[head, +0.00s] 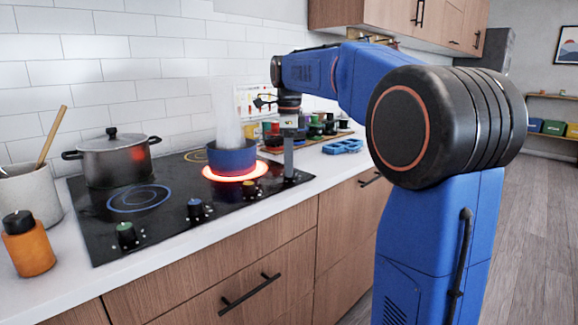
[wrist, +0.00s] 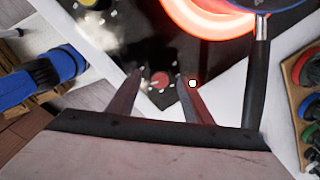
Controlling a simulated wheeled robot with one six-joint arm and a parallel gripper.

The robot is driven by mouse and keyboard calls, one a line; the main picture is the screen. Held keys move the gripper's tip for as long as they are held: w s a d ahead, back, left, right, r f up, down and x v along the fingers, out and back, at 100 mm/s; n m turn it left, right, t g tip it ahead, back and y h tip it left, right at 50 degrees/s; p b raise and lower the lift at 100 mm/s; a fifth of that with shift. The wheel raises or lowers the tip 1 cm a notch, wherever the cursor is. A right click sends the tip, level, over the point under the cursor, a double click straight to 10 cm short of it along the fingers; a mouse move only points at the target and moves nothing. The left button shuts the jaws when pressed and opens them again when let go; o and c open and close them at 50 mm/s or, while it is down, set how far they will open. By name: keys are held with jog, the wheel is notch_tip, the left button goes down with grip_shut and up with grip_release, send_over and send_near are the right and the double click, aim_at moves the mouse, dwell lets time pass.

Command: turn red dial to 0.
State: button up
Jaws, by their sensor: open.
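The red dial (wrist: 160,80) is on the black cooktop's front edge, with small white marks beside it. In the wrist view it shows between the two fingertips of my gripper (wrist: 159,77), which is open, one finger on each side. I cannot tell whether the fingers touch it or which mark it points to. In the head view my gripper (head: 288,165) points down at the right end of the dial row and hides the red dial. The green dial (head: 126,235), blue dial (head: 195,208) and yellow dial (head: 249,188) stand to its left.
A steaming blue pot (head: 232,158) sits on a glowing burner (head: 236,178) just behind the dials. Its dark handle (wrist: 256,90) reaches close to my gripper's right side. A steel pot (head: 115,160) stands at the back left. A rack of coloured items (head: 316,132) is beyond the cooktop.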

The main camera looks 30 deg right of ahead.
jog(key=shift+f, duration=0.55)
jog(key=c, duration=1.1)
jog(key=shift+o, duration=0.2)
jog(key=shift+n, duration=0.3)
